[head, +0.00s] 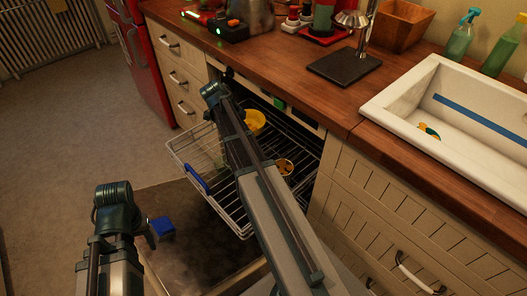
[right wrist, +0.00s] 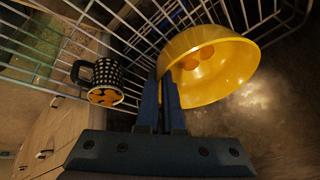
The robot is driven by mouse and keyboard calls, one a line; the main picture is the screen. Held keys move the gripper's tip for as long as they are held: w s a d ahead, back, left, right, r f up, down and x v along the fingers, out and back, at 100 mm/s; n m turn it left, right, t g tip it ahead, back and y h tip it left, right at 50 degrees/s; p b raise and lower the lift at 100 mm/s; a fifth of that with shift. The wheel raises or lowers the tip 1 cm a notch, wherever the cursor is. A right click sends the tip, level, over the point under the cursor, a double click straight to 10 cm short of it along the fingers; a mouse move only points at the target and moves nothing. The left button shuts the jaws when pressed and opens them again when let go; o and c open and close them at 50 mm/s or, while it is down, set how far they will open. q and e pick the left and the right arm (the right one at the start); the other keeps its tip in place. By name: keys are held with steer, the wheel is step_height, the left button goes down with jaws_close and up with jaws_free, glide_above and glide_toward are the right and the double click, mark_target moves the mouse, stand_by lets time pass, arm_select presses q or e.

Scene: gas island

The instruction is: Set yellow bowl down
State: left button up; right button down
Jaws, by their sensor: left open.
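The yellow bowl (head: 254,121) is at the dishwasher's pulled-out wire rack (head: 183,163), partly hidden by my right arm in the head view. In the right wrist view the bowl (right wrist: 222,75) is tilted, with its orange-spotted inside showing. My right gripper (right wrist: 165,85) has its two dark fingers close together at the bowl's near left wall, and it looks shut on that wall. Whether the bowl's underside rests on the wires cannot be told. My left gripper (head: 160,228) is open and empty, low beside the rack, over the dishwasher door.
A black-and-white patterned mug (right wrist: 105,82) lies in the rack, left of the bowl in the wrist view. The open dishwasher door (head: 195,235) is below the rack. The wooden counter (head: 290,62) and white sink (head: 400,90) are at the right.

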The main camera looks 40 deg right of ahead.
step_height(320, 180, down, 11)
steer(key=b, duration=0.9)
steer(key=shift+b, duration=0.3)
steer(key=d, duration=0.2)
steer(key=d+r+p, duration=0.1)
steer(key=shift+s+d, duration=0.2)
steer(key=shift+s, duration=0.15)
steer(key=shift+s+d, duration=0.15)
steer(key=shift+d, duration=0.5)
steer(key=d, duration=0.2)
steer(key=shift+s+d, duration=0.25)
steer(key=shift+d, duration=0.05)
steer(key=shift+s+d+f+b, duration=0.1)
steer(key=shift+d+f+b, duration=0.25)
steer(key=shift+f+b, duration=0.1)
steer(key=shift+a+f, duration=0.1)
steer(key=shift+f, duration=0.05)
